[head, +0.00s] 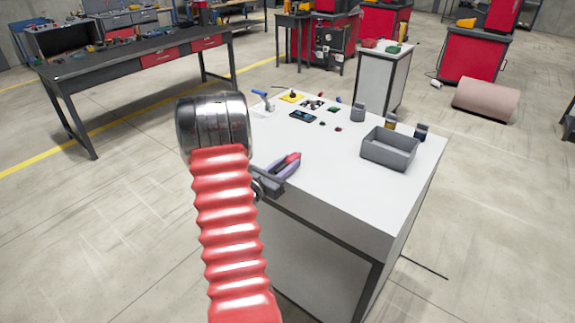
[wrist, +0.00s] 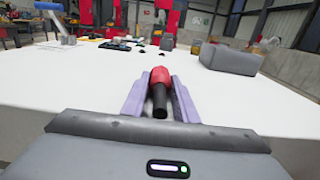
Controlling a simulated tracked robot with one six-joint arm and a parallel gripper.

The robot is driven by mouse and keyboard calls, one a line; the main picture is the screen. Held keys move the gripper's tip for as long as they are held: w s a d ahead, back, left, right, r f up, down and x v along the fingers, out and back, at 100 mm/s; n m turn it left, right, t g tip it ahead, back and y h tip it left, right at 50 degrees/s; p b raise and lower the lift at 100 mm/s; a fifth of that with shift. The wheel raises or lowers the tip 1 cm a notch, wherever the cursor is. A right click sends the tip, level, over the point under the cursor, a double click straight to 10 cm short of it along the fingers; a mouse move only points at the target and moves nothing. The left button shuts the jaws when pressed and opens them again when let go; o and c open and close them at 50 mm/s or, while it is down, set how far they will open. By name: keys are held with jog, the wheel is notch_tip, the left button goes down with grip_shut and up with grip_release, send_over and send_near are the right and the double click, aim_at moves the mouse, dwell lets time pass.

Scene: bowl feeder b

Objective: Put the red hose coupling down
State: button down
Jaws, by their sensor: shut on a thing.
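The red hose coupling (wrist: 160,78) has a red body with a dark tube end. In the wrist view it sits between the two purple fingers of my gripper (wrist: 159,101), which are shut on it. In the head view my gripper (head: 283,168) is over the near left edge of the white-topped workbench (head: 340,182), and a bit of the red coupling (head: 293,157) shows at the fingertips. Whether the coupling touches the bench top is hard to tell.
A grey open bin (head: 389,149) stands on the right of the bench. A grey block (head: 358,112), a dark device (head: 303,116), a blue-handled tool (head: 262,99) and several small parts lie toward the back. The bench top between my gripper and the bin is clear.

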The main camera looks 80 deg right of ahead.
jog(key=shift+f, duration=0.2)
jog(key=c, duration=1.4)
grip_release()
jog(key=shift+r, duration=0.1)
jog(key=v, duration=1.2)
